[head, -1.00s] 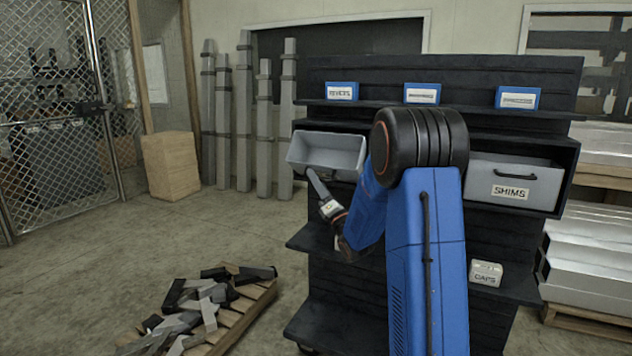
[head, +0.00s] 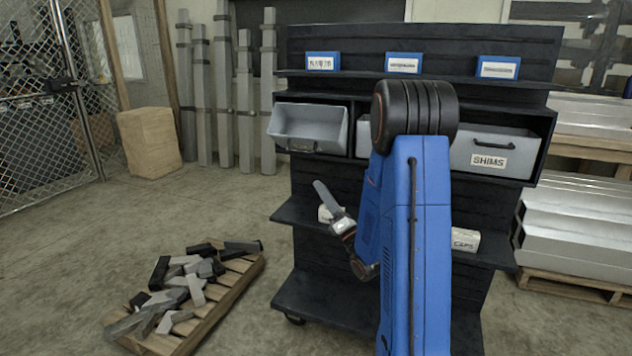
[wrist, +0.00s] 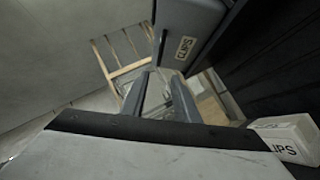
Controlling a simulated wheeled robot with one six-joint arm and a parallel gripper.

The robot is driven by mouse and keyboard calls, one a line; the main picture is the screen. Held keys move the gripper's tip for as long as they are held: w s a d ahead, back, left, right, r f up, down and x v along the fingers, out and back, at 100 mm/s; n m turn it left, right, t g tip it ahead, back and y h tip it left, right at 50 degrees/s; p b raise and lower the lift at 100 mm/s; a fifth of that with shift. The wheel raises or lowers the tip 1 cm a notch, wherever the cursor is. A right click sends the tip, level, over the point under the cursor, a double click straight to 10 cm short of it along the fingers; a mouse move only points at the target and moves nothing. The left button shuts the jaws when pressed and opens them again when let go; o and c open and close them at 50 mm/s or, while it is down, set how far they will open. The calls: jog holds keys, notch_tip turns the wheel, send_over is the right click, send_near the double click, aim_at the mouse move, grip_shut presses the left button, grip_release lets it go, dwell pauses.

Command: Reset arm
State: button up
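My blue arm stands in the middle of the head view, its elbow high in front of the rack. My gripper (head: 318,186) hangs left of the arm, pointing up and left, below the tilted grey bin (head: 308,125) and apart from it. In the wrist view my gripper (wrist: 162,82) shows two separated fingers with nothing between them. The grey bin, labelled CLIPS, also shows ahead in the wrist view (wrist: 190,22).
The dark rack (head: 420,45) holds a SHIMS bin (head: 492,150) and a CAPS box (head: 466,240). A white box (head: 327,214) sits on the shelf close behind my gripper. A pallet with metal offcuts (head: 235,285) lies at left. Floor between pallet and fence is clear.

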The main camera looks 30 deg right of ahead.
jog(key=shift+s+f, duration=0.35)
jog(key=shift+s, duration=0.15)
jog(key=w+a+r+m+g+h, duration=0.2)
jog(key=w+a+m+g+h, duration=0.25)
jog(key=m, duration=0.45)
jog(key=s+a+f+m+g, duration=0.2)
jog(key=s+a+m+g, duration=0.2)
jog(key=s, duration=0.9)
jog(key=s+a+f+m+g, duration=0.2)
jog(key=s+a+m+g, duration=0.3)
jog(key=s+m, duration=0.4)
jog(key=s+a+f+m+g+y, duration=0.1)
jog(key=s+a+m+g, duration=0.4)
jog(key=s, duration=1.2)
jog(key=shift+s+a+f+m+g, duration=0.2)
jog(key=shift+a+f+m+g, duration=0.05)
jog(key=shift+f+m+g, duration=0.6)
